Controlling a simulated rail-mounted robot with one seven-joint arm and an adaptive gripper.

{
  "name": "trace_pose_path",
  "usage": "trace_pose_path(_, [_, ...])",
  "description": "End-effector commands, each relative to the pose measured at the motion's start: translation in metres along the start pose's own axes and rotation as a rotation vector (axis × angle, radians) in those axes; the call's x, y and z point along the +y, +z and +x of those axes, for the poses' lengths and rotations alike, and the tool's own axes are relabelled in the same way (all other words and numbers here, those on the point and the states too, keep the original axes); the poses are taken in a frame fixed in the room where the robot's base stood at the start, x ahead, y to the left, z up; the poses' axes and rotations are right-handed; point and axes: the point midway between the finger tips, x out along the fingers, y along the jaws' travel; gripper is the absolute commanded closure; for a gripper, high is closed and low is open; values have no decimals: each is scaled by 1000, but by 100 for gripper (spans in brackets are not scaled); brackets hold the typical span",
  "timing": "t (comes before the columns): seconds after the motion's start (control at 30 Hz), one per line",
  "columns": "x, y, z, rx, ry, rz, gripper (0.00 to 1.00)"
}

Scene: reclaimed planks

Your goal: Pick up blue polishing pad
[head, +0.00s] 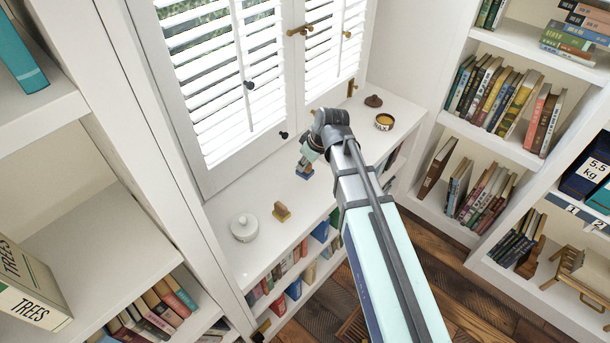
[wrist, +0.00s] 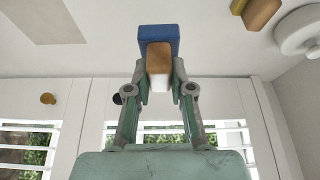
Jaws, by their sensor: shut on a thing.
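The blue polishing pad has a blue base (wrist: 158,33) and a brown block-shaped handle (wrist: 159,56) in the wrist view. My gripper (wrist: 160,80) has its two fingers closed on the sides of the handle. In the head view the blue pad (head: 304,176) is small and sits under my gripper (head: 305,166), over the white cabinet top below the window. I cannot tell whether its base touches the top or is lifted. My arm and wrist hide part of that spot.
A yellow pad with a brown handle (head: 281,212) and a white lidded jar (head: 244,228) stand left of my gripper on the cabinet top (head: 264,258). A round amber-filled tin (head: 384,122) and a brown lidded item (head: 373,101) stand right. Shutters (head: 220,90) rise close behind.

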Motion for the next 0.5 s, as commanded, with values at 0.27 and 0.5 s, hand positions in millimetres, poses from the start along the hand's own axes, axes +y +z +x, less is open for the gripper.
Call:
trace_pose_path(0.27, [1,-26,-60,2,3,-1,100])
trace_pose_path(0.5, [1,-40,-94,1,1,0,100])
